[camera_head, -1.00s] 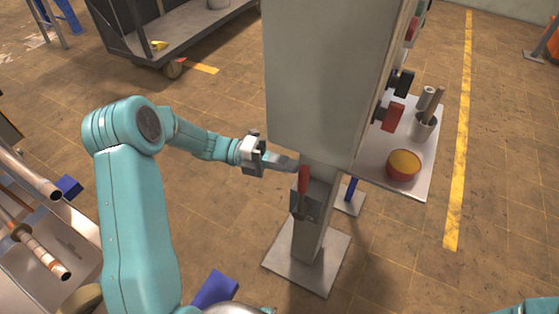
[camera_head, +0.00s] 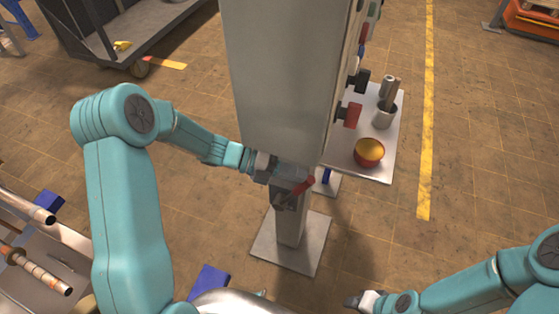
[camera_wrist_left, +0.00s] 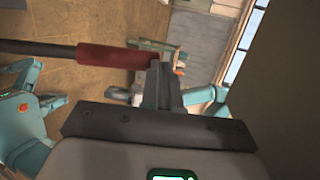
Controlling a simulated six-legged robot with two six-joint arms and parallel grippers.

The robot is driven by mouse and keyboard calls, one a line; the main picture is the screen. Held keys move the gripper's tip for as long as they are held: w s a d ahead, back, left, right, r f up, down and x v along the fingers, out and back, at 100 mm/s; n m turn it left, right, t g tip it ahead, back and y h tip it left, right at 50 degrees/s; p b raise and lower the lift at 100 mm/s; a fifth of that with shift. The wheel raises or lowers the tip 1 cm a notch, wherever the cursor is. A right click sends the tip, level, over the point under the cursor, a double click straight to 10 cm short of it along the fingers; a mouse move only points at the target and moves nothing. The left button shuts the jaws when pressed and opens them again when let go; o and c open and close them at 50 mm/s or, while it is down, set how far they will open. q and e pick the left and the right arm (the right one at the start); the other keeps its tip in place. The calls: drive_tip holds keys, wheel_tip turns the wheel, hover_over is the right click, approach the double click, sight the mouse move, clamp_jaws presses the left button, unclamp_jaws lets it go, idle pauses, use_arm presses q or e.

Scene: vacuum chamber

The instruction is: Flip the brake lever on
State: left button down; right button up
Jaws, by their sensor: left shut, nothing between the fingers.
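The brake lever has a red handle (camera_head: 304,187) and sits on the lower part of the grey post, below the big grey cabinet (camera_head: 270,75). In the head view the handle slants up to the right. My left gripper (camera_head: 289,178) is shut and empty, right at the lever. In the left wrist view the red grip (camera_wrist_left: 115,57) lies crosswise, its end against or just beside the closed fingers (camera_wrist_left: 162,80); I cannot tell if they touch. My right gripper (camera_head: 362,300) is low at the right, far from the lever, its fingers too small to read.
A metal base plate (camera_head: 262,240) lies under the post.

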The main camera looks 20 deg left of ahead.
use_arm(q)
drive_tip(key=shift+s+x, duration=0.15)
drive_tip(key=shift+x, duration=0.65)
drive_tip(key=shift+s+x, duration=0.15)
drive_tip(key=shift+x, duration=0.65)
drive_tip(key=a+f+b+v, duration=0.1)
drive_tip(key=f+v, duration=0.2)
drive_tip(key=v, duration=1.3)
drive_tip(key=shift+s+a+b, duration=0.15)
drive_tip(key=shift+b, duration=0.15)
drive_tip(key=shift+f, duration=0.1)
